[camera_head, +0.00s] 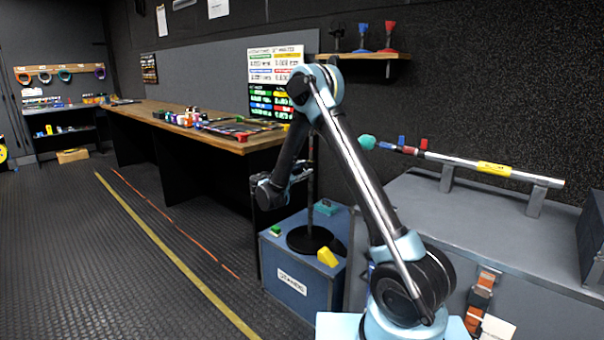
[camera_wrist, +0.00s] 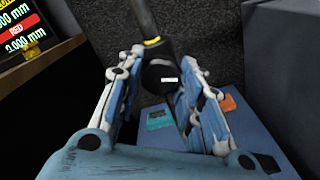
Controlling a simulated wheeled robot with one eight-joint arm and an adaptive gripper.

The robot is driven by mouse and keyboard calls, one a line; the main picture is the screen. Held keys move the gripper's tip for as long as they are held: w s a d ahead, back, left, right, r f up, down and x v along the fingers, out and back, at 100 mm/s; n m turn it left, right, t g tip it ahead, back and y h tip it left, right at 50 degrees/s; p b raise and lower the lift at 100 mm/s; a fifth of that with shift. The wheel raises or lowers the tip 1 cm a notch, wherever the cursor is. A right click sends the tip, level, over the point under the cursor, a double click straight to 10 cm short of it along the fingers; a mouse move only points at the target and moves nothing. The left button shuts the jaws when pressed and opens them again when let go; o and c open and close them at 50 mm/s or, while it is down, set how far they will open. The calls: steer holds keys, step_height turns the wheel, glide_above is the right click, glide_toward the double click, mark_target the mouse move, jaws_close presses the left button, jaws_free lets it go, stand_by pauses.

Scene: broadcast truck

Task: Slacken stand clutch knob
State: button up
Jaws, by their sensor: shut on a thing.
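The stand is a thin dark pole (camera_head: 311,180) rising from a round black base (camera_head: 306,239) on a blue case. In the wrist view the pole (camera_wrist: 144,18) comes down from the top to a yellow-marked collar (camera_wrist: 152,41). Below it is the black clutch knob (camera_wrist: 158,77) with a small white label. My gripper (camera_wrist: 162,66) has one finger on each side of the knob and is shut on it. In the head view my gripper (camera_head: 300,176) is beside the pole, small and partly hidden by my arm; the knob cannot be made out there.
The blue case (camera_head: 285,278) carries a yellow block (camera_head: 327,257) and small green and teal items. A long wooden bench (camera_head: 215,138) stands behind to the left. A grey chest (camera_head: 480,225) with a silver tube (camera_head: 465,161) is at right. The floor at left is open.

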steer(key=shift+a, duration=0.1)
steer(key=o, duration=1.1)
steer(key=v, duration=1.2)
steer(key=shift+f, duration=0.1)
steer(key=shift+c, duration=0.2)
